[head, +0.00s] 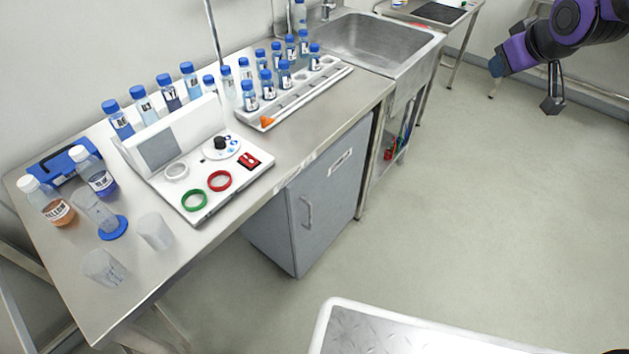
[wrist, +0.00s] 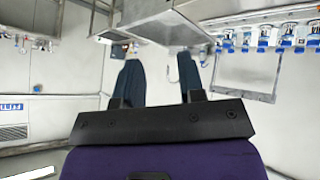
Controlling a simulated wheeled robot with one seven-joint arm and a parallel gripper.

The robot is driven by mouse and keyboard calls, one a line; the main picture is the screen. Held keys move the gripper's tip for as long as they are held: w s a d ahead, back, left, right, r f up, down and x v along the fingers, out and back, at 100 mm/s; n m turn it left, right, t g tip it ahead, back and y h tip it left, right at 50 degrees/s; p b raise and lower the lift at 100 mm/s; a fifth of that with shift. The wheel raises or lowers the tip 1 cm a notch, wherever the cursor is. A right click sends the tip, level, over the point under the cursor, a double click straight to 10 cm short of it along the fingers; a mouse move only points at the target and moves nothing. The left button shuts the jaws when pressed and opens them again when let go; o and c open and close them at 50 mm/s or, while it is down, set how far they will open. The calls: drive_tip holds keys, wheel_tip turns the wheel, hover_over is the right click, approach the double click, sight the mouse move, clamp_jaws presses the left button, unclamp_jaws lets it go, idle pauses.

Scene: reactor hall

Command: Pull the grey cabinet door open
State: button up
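The grey cabinet (head: 285,230) stands under the steel workbench. Its door (head: 330,200) looks shut, with a vertical bar handle (head: 307,212) on the left part of its face and a white label near the top. My gripper (head: 498,66) is at the upper right in the head view, well away from the cabinet and touching nothing. In the wrist view my gripper (wrist: 158,82) has its two dark fingers spread apart with nothing between them. A grey panel shows at the right of the wrist view; I cannot tell whether it is the cabinet.
The workbench (head: 340,117) carries several blue-capped bottles, a white rack, a control panel and clear cups. A steel sink (head: 385,45) stands beyond it. A white-rimmed metal plate (head: 400,335) is at the bottom. The floor (head: 480,210) before the cabinet is clear.

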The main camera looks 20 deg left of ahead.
drive_tip(key=w+a+f+n+y, duration=0.2)
drive_tip(key=w+a+f, duration=0.25)
drive_tip(key=f, duration=0.25)
drive_tip(key=w+a+f+n+y, duration=0.1)
drive_tip(key=w+a+f, duration=0.2)
drive_tip(key=a+f, duration=0.35)
drive_tip(key=a+f+n+y, duration=0.1)
drive_tip(key=a+f+y, duration=0.1)
drive_tip(key=a+f, duration=0.45)
drive_tip(key=a+f+n+y, duration=0.1)
drive_tip(key=a+f+y, duration=0.15)
drive_tip(key=f, duration=0.65)
drive_tip(key=s+a+f+m+t+y, duration=0.1)
drive_tip(key=s+a+f+y, duration=0.3)
drive_tip(key=s+f, duration=0.7)
drive_tip(key=s+a+f+t+y, duration=0.15)
drive_tip(key=s+a+f, duration=0.5)
drive_tip(key=f, duration=0.85)
drive_tip(key=shift+g, duration=0.45)
drive_tip(key=x, duration=0.8)
drive_tip(key=shift+a+r, duration=0.1)
drive_tip(key=shift+r, duration=0.1)
clamp_jaws()
